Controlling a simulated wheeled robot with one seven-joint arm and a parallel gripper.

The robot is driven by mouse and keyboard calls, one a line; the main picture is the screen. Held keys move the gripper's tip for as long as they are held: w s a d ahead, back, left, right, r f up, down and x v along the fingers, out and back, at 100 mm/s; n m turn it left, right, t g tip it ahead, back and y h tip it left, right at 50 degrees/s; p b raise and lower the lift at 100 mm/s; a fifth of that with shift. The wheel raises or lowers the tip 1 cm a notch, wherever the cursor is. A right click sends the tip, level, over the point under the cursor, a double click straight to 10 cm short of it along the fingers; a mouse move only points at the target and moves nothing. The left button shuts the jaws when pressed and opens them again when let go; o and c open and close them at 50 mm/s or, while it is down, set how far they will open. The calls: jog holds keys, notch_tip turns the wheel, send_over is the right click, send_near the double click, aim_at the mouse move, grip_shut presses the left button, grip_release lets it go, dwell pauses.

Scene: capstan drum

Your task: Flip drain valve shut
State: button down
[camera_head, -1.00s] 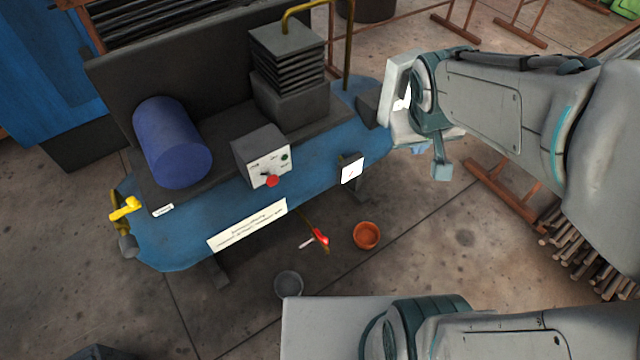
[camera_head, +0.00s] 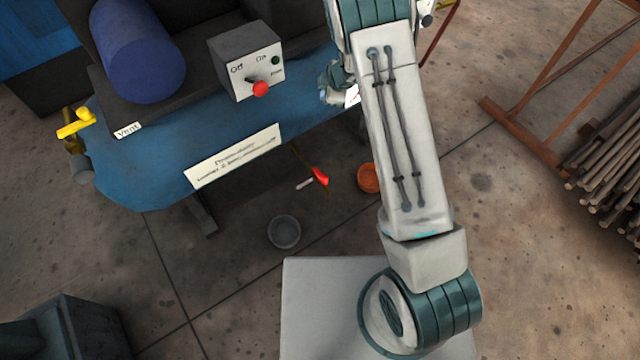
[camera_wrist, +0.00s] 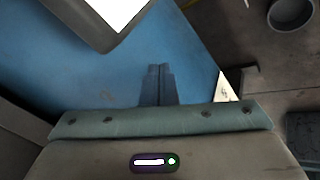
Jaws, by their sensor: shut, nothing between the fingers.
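The drain valve's red handle (camera_head: 320,176) sits low in front of the blue tank (camera_head: 160,180), with a thin pale piece beside it. My gripper (camera_head: 325,95) is at the tank's right part, above and behind the red handle in the head view, and apart from it. In the wrist view my gripper (camera_wrist: 159,70) is shut and empty, with its fingers over the blue tank surface (camera_wrist: 90,75). The red handle is not recognisable in the wrist view. My arm hides part of the tank's right end.
A grey bucket (camera_head: 284,232) and an orange pot (camera_head: 369,178) stand on the floor near the valve. A control box with a red knob (camera_head: 260,88) and a yellow vent handle (camera_head: 76,123) are on the tank. A brown rack (camera_head: 540,150) stands at right.

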jog(key=s+a+f+n+g+b, duration=0.2)
jog(key=s+f+n+g+b, duration=0.15)
jog(key=f, duration=0.95)
jog(key=n+g+b, duration=0.1)
jog(key=n+g, duration=0.1)
jog(key=g, duration=0.1)
send_over(320, 175)
jog(key=s, duration=0.4)
notch_tip(320, 175, down, 9)
jog(key=shift+w+a, duration=0.25)
jog(key=shift+a, duration=0.05)
jog(key=shift+m, duration=0.25)
jog(key=b+x, duration=0.5)
jog(key=x, duration=0.6)
jog(key=d, duration=0.1)
jog(key=w+d+b, duration=0.1)
jog(key=d+r, duration=0.1)
jog(key=d, duration=0.1)
jog(key=shift+w+d+b, duration=0.1)
jog(key=shift+w+b, duration=0.2)
jog(key=shift+w, duration=0.1)
